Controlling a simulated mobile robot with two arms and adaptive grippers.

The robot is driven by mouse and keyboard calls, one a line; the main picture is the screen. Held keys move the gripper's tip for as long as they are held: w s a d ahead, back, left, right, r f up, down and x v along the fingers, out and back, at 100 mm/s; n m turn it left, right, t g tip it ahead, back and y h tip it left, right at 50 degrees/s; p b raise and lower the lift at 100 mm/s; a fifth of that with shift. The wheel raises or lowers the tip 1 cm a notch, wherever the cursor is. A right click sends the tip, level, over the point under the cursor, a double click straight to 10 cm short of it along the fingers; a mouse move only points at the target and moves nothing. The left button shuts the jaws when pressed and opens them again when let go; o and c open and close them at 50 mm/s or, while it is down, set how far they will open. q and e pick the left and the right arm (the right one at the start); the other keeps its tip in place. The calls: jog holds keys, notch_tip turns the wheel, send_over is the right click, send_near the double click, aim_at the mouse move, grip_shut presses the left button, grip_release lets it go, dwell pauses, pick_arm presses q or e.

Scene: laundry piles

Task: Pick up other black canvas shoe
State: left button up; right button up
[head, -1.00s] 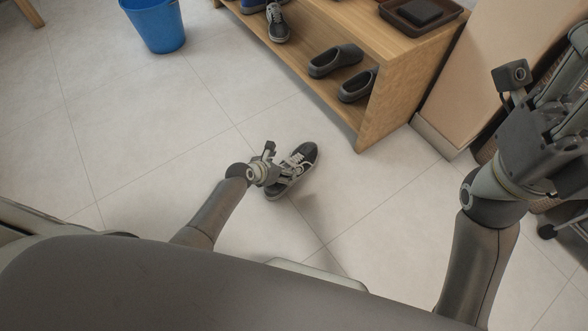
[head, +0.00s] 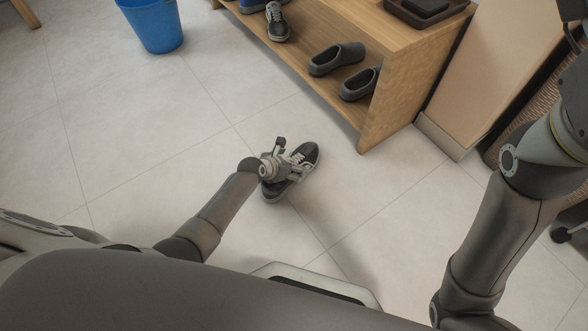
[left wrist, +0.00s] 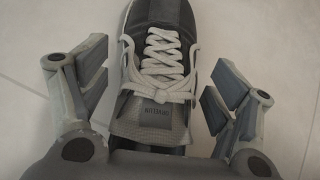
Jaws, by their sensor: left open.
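A black canvas shoe (head: 306,156) with a pale sole and light laces lies alone on the tiled floor in front of the shelf. My left gripper (head: 288,166) is over it and hides part of it. In the left wrist view the shoe (left wrist: 164,50) shows from above, with its laces and grey tongue in the middle. The open fingers of my left gripper (left wrist: 157,86) stand on either side of it, with gaps between. Another black shoe with light laces (head: 277,22) is on the wooden shelf. My right gripper's fingers are outside the view.
The wooden shelf (head: 395,105) stands at the upper right and holds dark slip-on shoes (head: 337,59). A dark tray (head: 428,12) is on its top. A blue bucket (head: 152,25) stands at the upper left. The floor around the shoe is clear.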

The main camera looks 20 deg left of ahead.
pick_arm(q)
jog(key=c, duration=1.3)
jog(key=shift+c, duration=0.2)
jog(key=shift+r, duration=0.15)
